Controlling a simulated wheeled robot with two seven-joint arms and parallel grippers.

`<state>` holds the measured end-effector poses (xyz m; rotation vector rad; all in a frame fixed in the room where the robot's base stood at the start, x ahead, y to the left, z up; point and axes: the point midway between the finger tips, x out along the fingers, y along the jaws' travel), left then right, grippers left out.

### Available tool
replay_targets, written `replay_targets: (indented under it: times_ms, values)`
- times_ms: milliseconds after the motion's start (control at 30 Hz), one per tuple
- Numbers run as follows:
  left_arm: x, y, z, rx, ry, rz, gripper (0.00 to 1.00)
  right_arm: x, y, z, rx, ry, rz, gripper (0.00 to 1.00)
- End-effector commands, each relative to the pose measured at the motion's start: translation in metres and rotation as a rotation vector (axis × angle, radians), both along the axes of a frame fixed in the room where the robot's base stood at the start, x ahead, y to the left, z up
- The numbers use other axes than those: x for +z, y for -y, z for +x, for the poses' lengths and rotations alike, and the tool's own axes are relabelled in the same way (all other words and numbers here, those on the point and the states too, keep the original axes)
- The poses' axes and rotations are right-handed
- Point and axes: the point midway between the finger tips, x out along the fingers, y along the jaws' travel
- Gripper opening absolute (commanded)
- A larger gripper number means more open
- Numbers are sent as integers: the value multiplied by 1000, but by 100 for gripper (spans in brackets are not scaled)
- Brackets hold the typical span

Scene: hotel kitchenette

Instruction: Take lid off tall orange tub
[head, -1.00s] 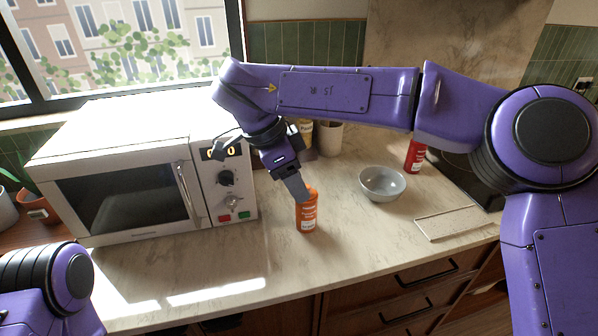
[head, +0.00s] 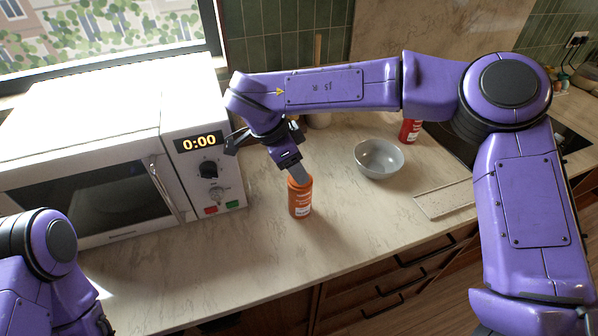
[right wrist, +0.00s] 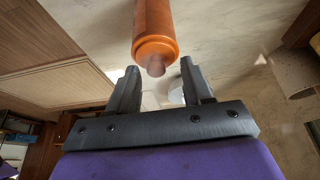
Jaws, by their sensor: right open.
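The tall orange tub (head: 300,200) stands upright on the counter, right of the microwave, with a pale label on its side. My right gripper (head: 302,181) is tilted down at its top, and a grey finger covers part of the lid. In the right wrist view the orange tub (right wrist: 155,15) shows beyond the fingertips, its lid (right wrist: 150,47) towards me with a small pale knob (right wrist: 155,68). The open right gripper (right wrist: 159,66) has its fingers apart, one on either side of the knob in the picture; I cannot tell whether they touch. My left gripper is out of view.
The white microwave (head: 115,95) stands close on the left. A grey bowl (head: 379,165) sits right of the tub, with a red container (head: 410,131) behind it and a flat board (head: 443,200) further right. The counter in front of the tub is clear.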

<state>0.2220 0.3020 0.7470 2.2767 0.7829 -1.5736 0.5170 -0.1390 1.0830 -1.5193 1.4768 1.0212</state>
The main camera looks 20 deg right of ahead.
Motion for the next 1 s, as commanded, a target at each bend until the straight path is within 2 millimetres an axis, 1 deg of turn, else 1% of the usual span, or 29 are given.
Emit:
replay_targets:
  times_ms: [100,267,300,367,400,433,467,733,833,933,1000]
  values:
    - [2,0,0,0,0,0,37,-8,3,0,1,1,1,50]
    - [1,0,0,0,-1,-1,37,-8,3,0,1,2,1,50]
    - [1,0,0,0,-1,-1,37,-8,3,0,1,2,1,44]
    - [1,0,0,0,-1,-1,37,-8,3,0,1,2,1,24]
    - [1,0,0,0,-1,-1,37,-8,3,0,1,2,1,11]
    - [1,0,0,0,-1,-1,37,-8,3,0,1,2,1,1]
    - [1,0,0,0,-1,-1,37,-8,3,0,1,2,0,0]
    - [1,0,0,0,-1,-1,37,-9,3,0,1,1,0,0]
    - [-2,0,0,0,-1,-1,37,-5,3,0,1,2,-1,0]
    - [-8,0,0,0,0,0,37,5,3,0,0,4,0,0]
    - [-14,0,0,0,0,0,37,18,3,1,-1,8,-2,0]
